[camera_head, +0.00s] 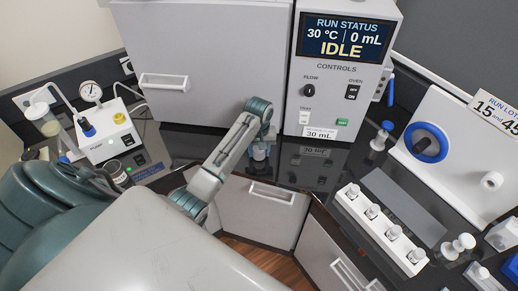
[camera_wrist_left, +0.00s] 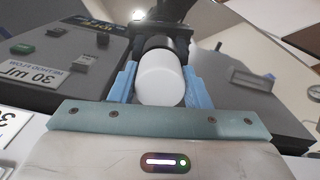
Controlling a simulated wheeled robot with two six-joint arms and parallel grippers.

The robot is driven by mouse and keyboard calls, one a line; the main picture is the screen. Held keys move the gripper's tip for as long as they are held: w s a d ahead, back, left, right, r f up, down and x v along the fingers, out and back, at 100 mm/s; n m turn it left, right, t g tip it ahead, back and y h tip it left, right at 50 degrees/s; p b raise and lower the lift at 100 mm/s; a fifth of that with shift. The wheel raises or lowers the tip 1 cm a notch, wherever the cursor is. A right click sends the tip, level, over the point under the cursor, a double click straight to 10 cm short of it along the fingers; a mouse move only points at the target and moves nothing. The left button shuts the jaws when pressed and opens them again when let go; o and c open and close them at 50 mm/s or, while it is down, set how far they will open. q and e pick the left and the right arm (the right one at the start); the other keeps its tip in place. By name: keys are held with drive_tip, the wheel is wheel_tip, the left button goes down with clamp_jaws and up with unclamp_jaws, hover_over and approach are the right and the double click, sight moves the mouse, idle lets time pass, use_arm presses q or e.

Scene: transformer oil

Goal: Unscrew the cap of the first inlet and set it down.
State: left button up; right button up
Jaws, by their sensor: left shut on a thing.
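My left gripper (camera_head: 260,152) reaches over the dark bench just in front of the oven's lower right side. In the left wrist view, its two blue fingers (camera_wrist_left: 160,92) are shut on a white round cap (camera_wrist_left: 161,78), one finger on each side. A black round piece (camera_wrist_left: 165,47) shows directly behind the cap. I cannot tell whether the cap is still joined to it. The inlet itself is hard to make out in the head view, hidden by the gripper and wrist. My right gripper is not in view.
A grey oven (camera_head: 205,60) and a control panel (camera_head: 342,75) reading IDLE stand behind. A pump box (camera_head: 108,132) with a gauge is at left. A white rack (camera_head: 380,230) with several small vials and a panel with a blue ring (camera_head: 426,143) are at right.

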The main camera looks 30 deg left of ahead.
use_arm(q)
drive_tip(key=shift+f, duration=0.3)
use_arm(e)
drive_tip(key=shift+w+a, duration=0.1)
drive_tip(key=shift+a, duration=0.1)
use_arm(q)
drive_tip(key=o, duration=1.6)
drive_tip(key=shift+c, duration=0.2)
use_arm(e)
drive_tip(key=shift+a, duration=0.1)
use_arm(q)
drive_tip(key=shift+r, duration=0.1)
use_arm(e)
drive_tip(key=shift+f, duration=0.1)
use_arm(q)
drive_tip(key=shift+r, duration=0.35)
wheel_tip(320, 180, up, 7)
drive_tip(key=b, duration=0.2)
drive_tip(key=shift+b, duration=0.3)
drive_tip(key=shift+r+p, duration=0.85)
drive_tip(key=shift+r, duration=0.05)
drive_tip(key=shift+r+p, duration=0.6)
drive_tip(key=shift+p, duration=0.05)
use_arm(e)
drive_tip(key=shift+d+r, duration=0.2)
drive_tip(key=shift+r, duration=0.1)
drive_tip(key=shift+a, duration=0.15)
